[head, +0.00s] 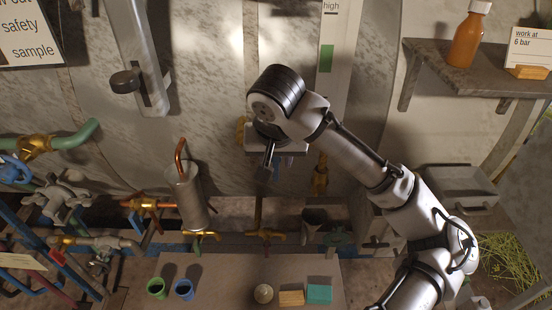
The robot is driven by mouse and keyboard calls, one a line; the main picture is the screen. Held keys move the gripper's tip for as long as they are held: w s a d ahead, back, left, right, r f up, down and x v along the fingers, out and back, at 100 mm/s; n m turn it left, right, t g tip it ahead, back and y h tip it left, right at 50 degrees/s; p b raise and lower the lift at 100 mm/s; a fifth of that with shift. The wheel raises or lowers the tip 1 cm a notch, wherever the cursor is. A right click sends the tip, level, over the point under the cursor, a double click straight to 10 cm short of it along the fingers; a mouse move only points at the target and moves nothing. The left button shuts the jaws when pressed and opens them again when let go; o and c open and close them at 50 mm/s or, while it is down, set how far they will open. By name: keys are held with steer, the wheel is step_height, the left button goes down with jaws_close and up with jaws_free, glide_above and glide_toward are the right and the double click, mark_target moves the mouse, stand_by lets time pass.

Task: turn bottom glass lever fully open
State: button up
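A tall gauge panel (338,30) marked "high" with a green bar (326,58) stands upright at top centre in the head view. My wrist and forearm cross in front of its lower part. A brass fitting (320,178) shows below, just right of my wrist, and another yellowish piece (240,130) shows at its left. I cannot tell which of these, if any, is the bottom glass lever. My gripper (264,172) points down, dark and small, left of the brass fitting and apart from it in the picture. Its finger opening cannot be made out.
A metal cylinder with a copper pipe (186,195) stands left of my gripper. Brass taps (265,234) sit below it. A bench (222,280) holds a green cup (157,288), a blue cup (184,290) and small blocks. A shelf (440,62) with a brown bottle (467,40) is upper right.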

steer(key=shift+w+f, duration=0.2)
steer(key=shift+f, duration=0.35)
jaws_close()
